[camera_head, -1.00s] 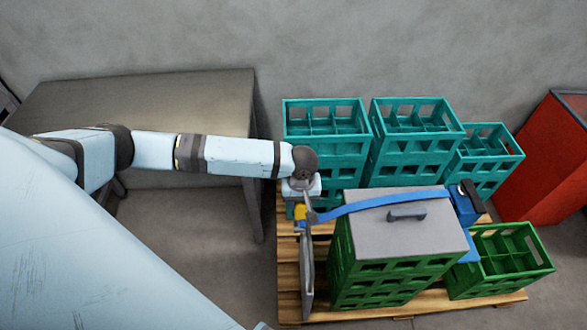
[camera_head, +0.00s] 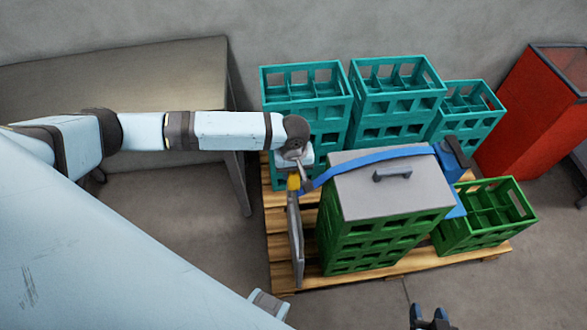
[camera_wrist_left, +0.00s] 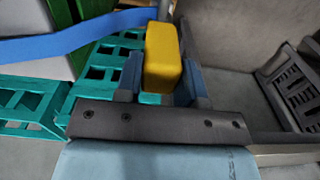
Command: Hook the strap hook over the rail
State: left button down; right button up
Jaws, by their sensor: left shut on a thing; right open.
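My left gripper (camera_head: 293,174) is shut on the yellow grip of the strap hook (camera_head: 293,183), at the left side of the green crate stack (camera_head: 370,250). In the left wrist view the yellow grip (camera_wrist_left: 162,62) sits between the two blue fingers. The blue strap (camera_head: 370,158) runs from the hook across the grey lid to a blue and dark part (camera_head: 453,160) on the right. An upright grey panel (camera_head: 296,240) stands just below the gripper; I cannot tell whether the hook touches it or which edge is the rail. My right gripper (camera_head: 430,316) is open and empty at the bottom edge.
The grey lid (camera_head: 405,192) has a dark handle. Teal crates (camera_head: 305,88) stand behind, and a low green crate (camera_head: 485,215) stands right, on the wooden pallet (camera_head: 400,265). A table (camera_head: 120,75) is left, a red bin (camera_head: 535,105) right.

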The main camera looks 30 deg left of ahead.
pick_arm(q)
jog(key=c, duration=0.7)
grip_release()
jog(key=shift+c, duration=0.2)
jog(key=shift+o, duration=0.5)
jog(key=shift+r, duration=0.1)
notch_tip(320, 180, up, 14)
jog(key=shift+p, duration=0.35)
jog(key=shift+d, duration=0.1)
